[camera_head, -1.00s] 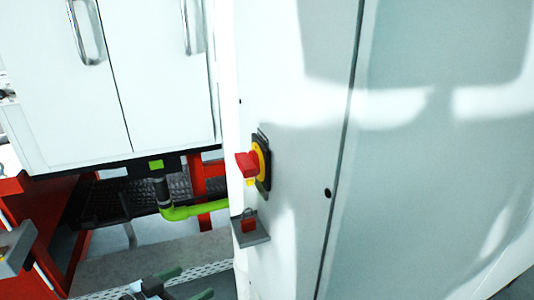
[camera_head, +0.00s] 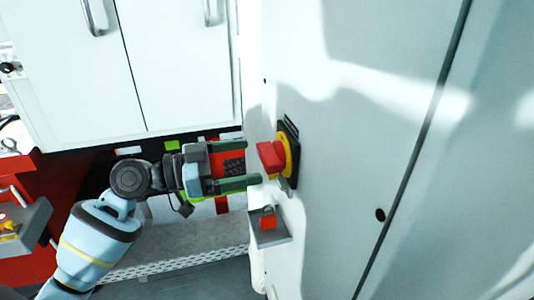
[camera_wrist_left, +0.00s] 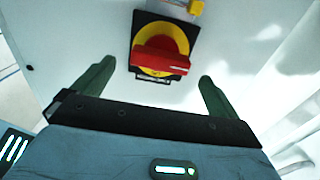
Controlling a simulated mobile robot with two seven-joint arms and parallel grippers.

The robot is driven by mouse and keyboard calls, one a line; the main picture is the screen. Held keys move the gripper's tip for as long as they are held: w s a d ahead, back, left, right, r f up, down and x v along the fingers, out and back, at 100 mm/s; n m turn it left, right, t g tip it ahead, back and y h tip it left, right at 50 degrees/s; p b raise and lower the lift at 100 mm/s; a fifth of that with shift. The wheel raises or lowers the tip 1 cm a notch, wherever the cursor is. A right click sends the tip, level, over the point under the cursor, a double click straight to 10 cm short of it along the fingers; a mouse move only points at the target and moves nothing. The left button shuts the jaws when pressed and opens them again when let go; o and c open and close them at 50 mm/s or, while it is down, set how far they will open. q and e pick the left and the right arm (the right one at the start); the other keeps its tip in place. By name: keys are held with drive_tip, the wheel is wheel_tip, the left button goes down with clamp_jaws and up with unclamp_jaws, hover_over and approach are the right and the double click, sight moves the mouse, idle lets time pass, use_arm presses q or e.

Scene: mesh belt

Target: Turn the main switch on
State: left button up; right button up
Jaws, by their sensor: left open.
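The main switch (camera_head: 271,157) is a red rotary handle on a yellow disc with a black backing plate, on the side of the white cabinet. In the left wrist view, the red handle (camera_wrist_left: 160,58) lies roughly level across the yellow disc, ahead of my fingers. My left gripper (camera_head: 254,163) is open and empty, just left of the switch in the head view. Its green fingers point at the handle, one above and one below. In the wrist view the fingers (camera_wrist_left: 152,78) stand wide apart on either side, not touching the handle. My right gripper is not in view.
A red padlock (camera_head: 268,219) sits on a small grey shelf (camera_head: 282,236) just below the switch. The white cabinet (camera_head: 345,150) fills the right side. White doors with handles (camera_head: 180,75) stand at upper left, and a red frame (camera_head: 30,260) is at lower left.

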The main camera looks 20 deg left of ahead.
sight(261, 156)
use_arm(q)
drive_tip(key=p+x, duration=0.1)
drive_tip(key=x, duration=0.3)
drive_tip(key=shift+w+d+r, duration=0.2)
drive_tip(key=shift+w+d, duration=0.05)
drive_tip(key=shift+d, duration=0.05)
drive_tip(key=shift+w+d+f, duration=0.2)
drive_tip(key=shift+w+d, duration=0.05)
drive_tip(key=shift+d, duration=0.1)
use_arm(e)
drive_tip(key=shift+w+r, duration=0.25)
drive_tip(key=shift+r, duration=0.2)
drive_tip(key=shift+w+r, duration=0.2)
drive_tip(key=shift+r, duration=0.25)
use_arm(q)
drive_tip(key=c, duration=1)
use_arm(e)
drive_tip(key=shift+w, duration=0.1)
